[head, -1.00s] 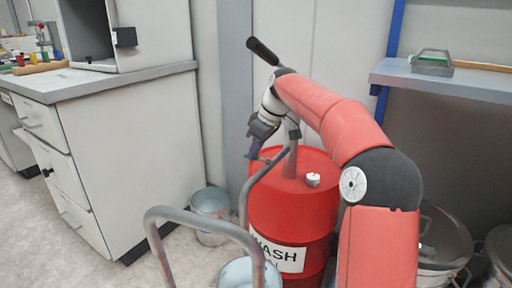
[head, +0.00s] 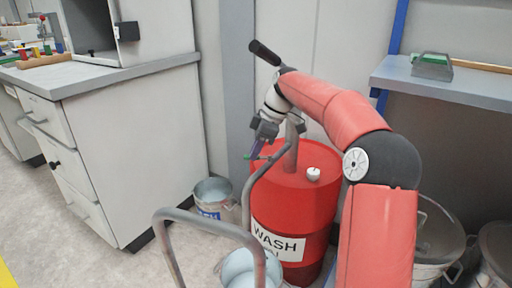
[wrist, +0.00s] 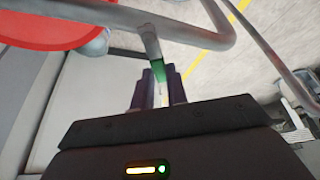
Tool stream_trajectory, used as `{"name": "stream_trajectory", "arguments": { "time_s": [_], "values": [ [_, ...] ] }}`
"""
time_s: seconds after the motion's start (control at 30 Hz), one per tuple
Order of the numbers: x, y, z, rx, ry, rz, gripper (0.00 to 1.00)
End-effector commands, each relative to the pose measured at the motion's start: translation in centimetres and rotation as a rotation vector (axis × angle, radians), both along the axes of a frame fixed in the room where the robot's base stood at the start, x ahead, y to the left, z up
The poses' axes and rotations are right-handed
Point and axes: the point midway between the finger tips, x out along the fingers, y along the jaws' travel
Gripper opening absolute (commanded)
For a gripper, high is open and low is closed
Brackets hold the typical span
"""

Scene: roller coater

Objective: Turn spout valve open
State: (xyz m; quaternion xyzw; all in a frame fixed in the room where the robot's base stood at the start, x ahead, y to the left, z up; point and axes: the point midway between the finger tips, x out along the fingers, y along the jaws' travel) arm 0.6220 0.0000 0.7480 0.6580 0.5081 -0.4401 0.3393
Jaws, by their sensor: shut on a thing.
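The red drum (head: 318,195), with a WASH label, stands upright with a grey pump on top. Its curved grey spout (head: 262,174) reaches out to the left, and it crosses the top of the wrist view (wrist: 120,17). The green spout valve handle (wrist: 170,76) sits at the spout's end in the wrist view; a bit of green also shows in the head view (head: 249,157). My gripper (head: 256,150) is beside the spout end. In the wrist view its dark fingers (wrist: 157,82) are shut on the green handle and partly hide it.
A metal bucket (head: 213,193) stands left of the drum, and another pail (head: 240,268) is in front. A grey tubular rail (head: 195,218) is in the foreground. A lab bench (head: 95,160) is at left, a shelf (head: 450,83) at right. Floor is clear between bench and rail.

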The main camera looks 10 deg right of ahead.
Motion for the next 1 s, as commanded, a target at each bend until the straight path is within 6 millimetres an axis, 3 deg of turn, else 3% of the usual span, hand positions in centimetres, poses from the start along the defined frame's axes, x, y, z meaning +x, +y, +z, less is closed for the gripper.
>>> {"name": "stream_trajectory", "arguments": {
  "time_s": [0.27,0.3,0.47,1.0],
  "values": [
    [0.03,-0.03,0.09,0.000,-0.003,-0.001,0.00],
    [0.03,-0.03,0.09,0.000,-0.003,-0.001,0.17],
    [0.03,-0.02,0.06,0.000,-0.002,-0.001,0.37],
    [0.23,-0.06,-0.29,0.000,-0.002,-0.061,0.37]
  ]
}}
